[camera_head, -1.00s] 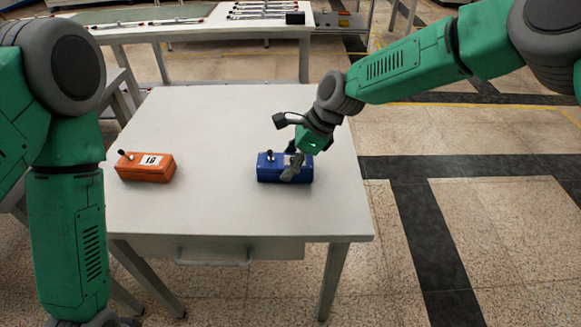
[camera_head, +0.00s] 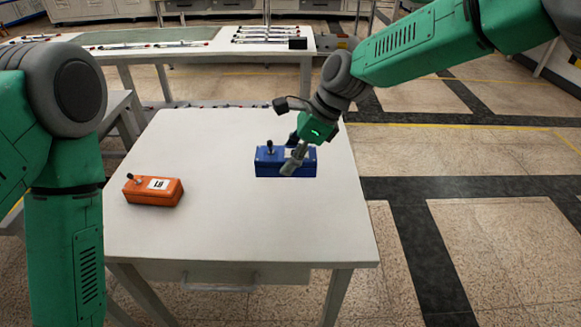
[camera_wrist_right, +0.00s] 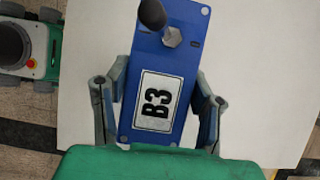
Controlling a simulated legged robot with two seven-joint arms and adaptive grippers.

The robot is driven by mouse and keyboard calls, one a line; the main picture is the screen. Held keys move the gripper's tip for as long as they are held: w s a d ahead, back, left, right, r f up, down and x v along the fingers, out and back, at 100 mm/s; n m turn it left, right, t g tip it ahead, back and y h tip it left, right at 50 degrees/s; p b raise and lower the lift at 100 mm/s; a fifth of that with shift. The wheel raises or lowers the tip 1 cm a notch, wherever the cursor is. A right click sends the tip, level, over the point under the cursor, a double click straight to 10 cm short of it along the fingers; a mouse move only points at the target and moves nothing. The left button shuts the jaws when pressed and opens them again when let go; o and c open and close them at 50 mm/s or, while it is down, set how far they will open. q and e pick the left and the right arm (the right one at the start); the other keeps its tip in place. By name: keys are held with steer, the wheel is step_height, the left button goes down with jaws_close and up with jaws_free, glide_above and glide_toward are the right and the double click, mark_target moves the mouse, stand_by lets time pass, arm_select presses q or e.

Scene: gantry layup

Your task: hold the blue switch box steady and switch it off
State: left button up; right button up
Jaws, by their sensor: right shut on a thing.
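In the right wrist view the box (camera_wrist_right: 185,63) carries a white "B3" label between the fingers (camera_wrist_right: 160,90). Its dark switch lever (camera_wrist_right: 152,13) stands at the far end, partly cut by the frame's top edge. In the head view the lever (camera_head: 270,147) rises from the left part of the box top, clear of the fingers. My left arm hangs at the left; its gripper is out of view.
An orange switch box (camera_head: 150,194) with a lever and a white label sits at the table's left. The rest of the white table (camera_head: 230,225) is clear. Another table with several rods (camera_head: 262,33) stands behind it. Open floor lies to the right.

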mark_target(288, 199)
steer(key=shift+d+r, duration=0.1)
steer(key=shift+d, duration=1)
steer(key=shift+x, duration=1)
steer(key=shift+a+f, duration=0.3)
steer(key=shift+f, duration=0.3)
steer(key=shift+d+f, duration=0.1)
steer(key=shift+f, duration=0.25)
steer(key=shift+d+f, duration=0.65)
steer(key=shift+f, duration=0.35)
steer(key=shift+f+b, duration=0.3)
steer(key=shift+f, duration=0.05)
steer(key=shift+d+b+x, duration=0.15)
steer(key=shift+x, duration=0.55)
steer(key=shift+d+b+x, duration=0.15)
steer(key=shift+x, duration=0.6)
steer(key=shift+d+f, duration=0.2)
steer(key=shift+f, duration=0.2)
arm_select(q)
steer(key=shift+d+f, duration=0.4)
steer(key=shift+d, duration=0.25)
arm_select(e)
steer(key=shift+d, duration=0.2)
arm_select(q)
steer(key=shift+a, duration=0.25)
arm_select(e)
steer(key=shift+a, duration=0.25)
